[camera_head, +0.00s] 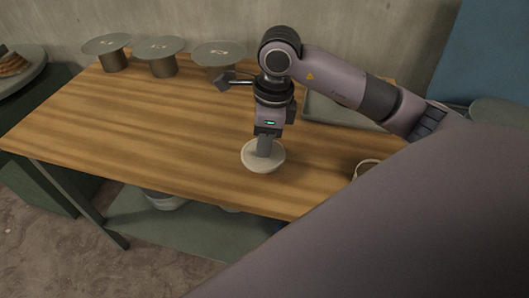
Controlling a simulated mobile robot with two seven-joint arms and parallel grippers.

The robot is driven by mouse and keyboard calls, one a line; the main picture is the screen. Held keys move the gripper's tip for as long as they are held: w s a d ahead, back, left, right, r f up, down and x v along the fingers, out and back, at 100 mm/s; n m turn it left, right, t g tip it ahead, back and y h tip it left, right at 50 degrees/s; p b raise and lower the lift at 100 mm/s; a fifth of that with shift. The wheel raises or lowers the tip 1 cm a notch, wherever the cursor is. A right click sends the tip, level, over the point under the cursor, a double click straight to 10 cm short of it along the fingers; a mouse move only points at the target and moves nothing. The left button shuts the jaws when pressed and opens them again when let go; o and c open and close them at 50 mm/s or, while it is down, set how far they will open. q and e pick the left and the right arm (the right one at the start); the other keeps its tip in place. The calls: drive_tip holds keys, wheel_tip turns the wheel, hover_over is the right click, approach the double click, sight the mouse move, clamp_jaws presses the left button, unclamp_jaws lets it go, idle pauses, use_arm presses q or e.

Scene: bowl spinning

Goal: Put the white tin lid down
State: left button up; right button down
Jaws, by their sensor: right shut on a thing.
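The white tin lid (252,161) is a pale round disc near the front edge of the wooden table, at the middle of the head view. My right gripper (264,152) points straight down at the middle of the lid and is shut on it. The fingertips hide the centre of the lid, so what they grip there does not show. The lid looks level and low over the tabletop; I cannot tell if it touches the wood. My left gripper is not in view.
Several grey round-topped stands, one being the left stand (107,47), line the back of the wooden table (150,115). A grey tray (340,112) lies behind my right arm. A round rim (367,167) shows right of the lid, partly hidden.

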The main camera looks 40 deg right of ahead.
wheel_tip(320, 180, down, 4)
drive_tip(key=shift+f, duration=0.1)
drive_tip(key=shift+f+b, duration=0.2)
drive_tip(key=shift+b, duration=0.1)
drive_tip(key=c, duration=0.9)
unclamp_jaws()
drive_tip(key=shift+r, duration=0.1)
